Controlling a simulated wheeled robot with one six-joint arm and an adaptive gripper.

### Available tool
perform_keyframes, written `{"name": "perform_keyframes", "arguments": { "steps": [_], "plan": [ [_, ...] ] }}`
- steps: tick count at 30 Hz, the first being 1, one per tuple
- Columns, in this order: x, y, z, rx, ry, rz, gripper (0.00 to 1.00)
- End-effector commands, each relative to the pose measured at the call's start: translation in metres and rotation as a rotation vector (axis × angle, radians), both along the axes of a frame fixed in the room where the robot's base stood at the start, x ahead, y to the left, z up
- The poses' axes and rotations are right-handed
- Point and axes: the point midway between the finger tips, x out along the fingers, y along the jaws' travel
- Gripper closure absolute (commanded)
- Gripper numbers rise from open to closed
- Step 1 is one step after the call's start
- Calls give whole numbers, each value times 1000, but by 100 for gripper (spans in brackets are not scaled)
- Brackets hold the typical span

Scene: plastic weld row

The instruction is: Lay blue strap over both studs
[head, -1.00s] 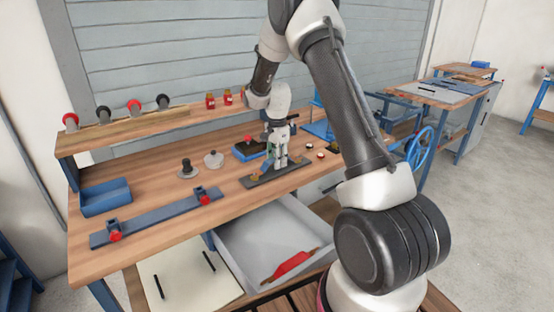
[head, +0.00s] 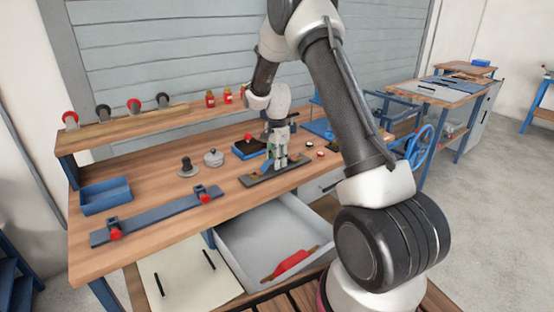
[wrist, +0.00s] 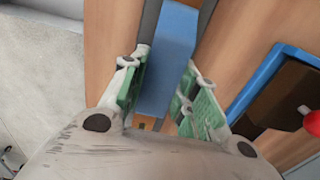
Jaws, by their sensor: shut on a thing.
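My gripper (head: 280,162) is over a long dark grey plate (head: 252,182) near the front edge of the bench. In the wrist view its green-padded fingers (wrist: 160,95) stand on either side of the blue strap (wrist: 168,50), and it is shut on it. The strap runs lengthwise between the fingers, above or on the plate, whose dark edge (wrist: 149,22) shows beside it. I cannot tell whether the strap touches the plate. The studs are not clearly visible; the fingers and strap cover much of the plate's middle.
A blue-rimmed black tray (head: 247,151) with a red knob stands behind the plate. A blue bar with red clamps (head: 160,218) lies at left, near a blue bin (head: 105,197). An open drawer (head: 262,245) juts out below. Bare bench lies between bar and plate.

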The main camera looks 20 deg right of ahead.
Motion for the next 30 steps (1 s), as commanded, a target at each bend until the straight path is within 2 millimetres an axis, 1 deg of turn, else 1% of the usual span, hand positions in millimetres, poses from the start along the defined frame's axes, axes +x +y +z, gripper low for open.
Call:
{"name": "perform_keyframes", "arguments": {
  "steps": [5,6,10,17,20,21,30],
  "plan": [
    [0,0,0,0,0,0,95],
    [0,0,0,0,0,0,68],
    [0,0,0,0,0,0,45],
    [0,0,0,0,0,0,45],
    [0,0,0,0,0,0,29],
    [0,0,0,0,0,0,27],
    [0,0,1,0,0,0,27]
  ]
}}
